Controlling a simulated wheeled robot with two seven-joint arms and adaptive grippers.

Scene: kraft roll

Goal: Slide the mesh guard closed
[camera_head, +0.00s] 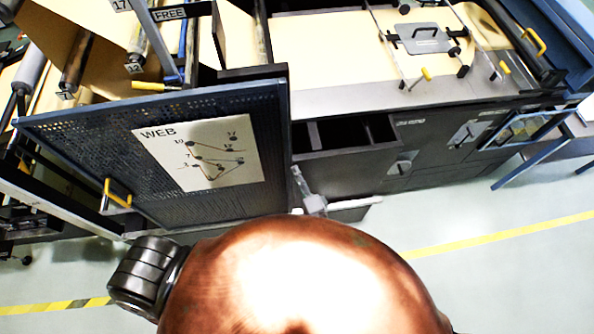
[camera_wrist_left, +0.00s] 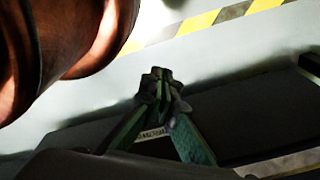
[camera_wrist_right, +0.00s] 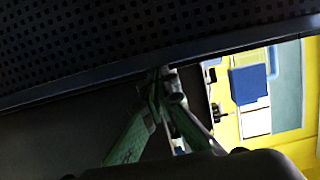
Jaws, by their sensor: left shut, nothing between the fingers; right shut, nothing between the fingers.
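The mesh guard (camera_head: 75,135) is a dark perforated panel in a blue frame at the left of the head view. It bears a white WEB sheet (camera_head: 200,155) and a yellow handle (camera_head: 117,195) near its lower left corner. My right gripper (camera_head: 298,172) is shut and empty beside the guard's right edge. In the right wrist view its fingertips (camera_wrist_right: 164,78) are at the guard's frame edge (camera_wrist_right: 200,48); I cannot tell whether they touch. My left gripper (camera_wrist_left: 160,85) is shut and empty in the left wrist view, over the floor; I cannot make it out in the head view.
Right of the guard, the machine has an open dark recess (camera_head: 345,133) and a dark front (camera_head: 440,150). Rollers (camera_head: 78,65) and brown paper (camera_head: 300,55) show behind and above. A blue-framed table (camera_head: 575,140) stands at the right. The floor (camera_head: 480,215) at lower right is clear, with yellow tape.

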